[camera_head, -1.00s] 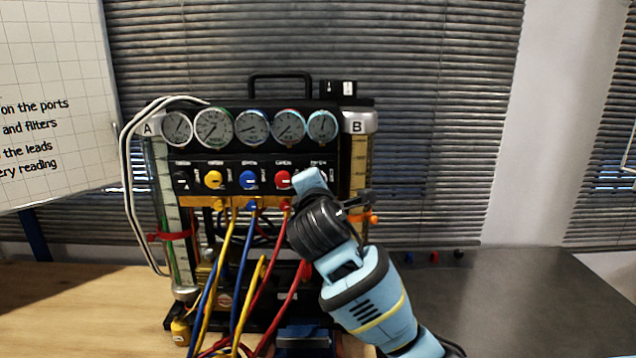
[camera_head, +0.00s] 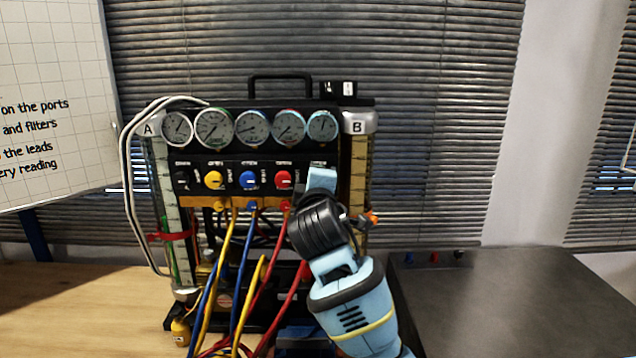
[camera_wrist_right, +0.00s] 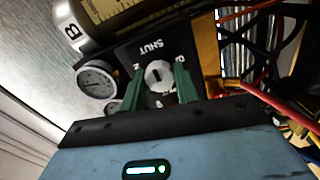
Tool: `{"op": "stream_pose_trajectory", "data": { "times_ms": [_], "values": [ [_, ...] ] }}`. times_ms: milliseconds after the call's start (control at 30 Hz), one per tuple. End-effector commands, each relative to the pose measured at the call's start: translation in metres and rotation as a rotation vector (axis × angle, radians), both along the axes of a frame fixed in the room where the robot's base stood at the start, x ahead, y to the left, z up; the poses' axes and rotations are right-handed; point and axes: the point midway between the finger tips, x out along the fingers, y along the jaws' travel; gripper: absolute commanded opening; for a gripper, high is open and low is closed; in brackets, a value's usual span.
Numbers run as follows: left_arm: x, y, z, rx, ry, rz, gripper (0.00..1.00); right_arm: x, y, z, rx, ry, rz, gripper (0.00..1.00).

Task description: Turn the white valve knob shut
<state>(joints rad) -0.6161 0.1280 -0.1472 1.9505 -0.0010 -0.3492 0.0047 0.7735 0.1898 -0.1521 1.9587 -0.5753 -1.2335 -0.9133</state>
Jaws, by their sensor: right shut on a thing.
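The white valve knob (camera_wrist_right: 158,77) shows in the right wrist view on a black panel, with the word SHUT printed beside it, upside down in that view. The two green fingers of my right gripper (camera_wrist_right: 159,84) stand on either side of the knob and are shut on it. In the head view my right gripper (camera_head: 322,180) reaches the right end of the rig's knob row and hides the white knob. My left gripper is not in view.
The gauge rig (camera_head: 255,108) carries several dials, with yellow (camera_head: 213,180), blue (camera_head: 249,180) and red (camera_head: 283,180) knobs left of my gripper. Coloured leads hang in front. Tube B (camera_head: 358,160) stands close on the right. The dark tabletop (camera_head: 500,300) at right is mostly clear.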

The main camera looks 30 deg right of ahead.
Motion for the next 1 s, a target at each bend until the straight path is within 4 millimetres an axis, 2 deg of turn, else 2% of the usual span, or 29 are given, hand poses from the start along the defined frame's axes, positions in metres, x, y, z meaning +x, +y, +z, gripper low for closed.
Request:
{"op": "stream_pose_trajectory", "data": {
  "times_ms": [433,467,600,1000],
  "values": [
    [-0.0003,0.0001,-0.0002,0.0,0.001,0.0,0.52,0.0003,0.0005,-0.0011,0.011,-0.003,0.001,0.08],
    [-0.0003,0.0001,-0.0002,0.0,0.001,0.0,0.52,0.0003,0.0005,-0.0011,0.011,-0.003,0.001,0.33],
    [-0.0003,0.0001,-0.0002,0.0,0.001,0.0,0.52,0.0003,0.0005,-0.0008,0.009,-0.004,0.001,0.51],
    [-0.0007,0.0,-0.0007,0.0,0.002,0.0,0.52,-0.0053,0.0041,-0.0003,0.008,-0.006,0.002,0.52]
  ]
}}
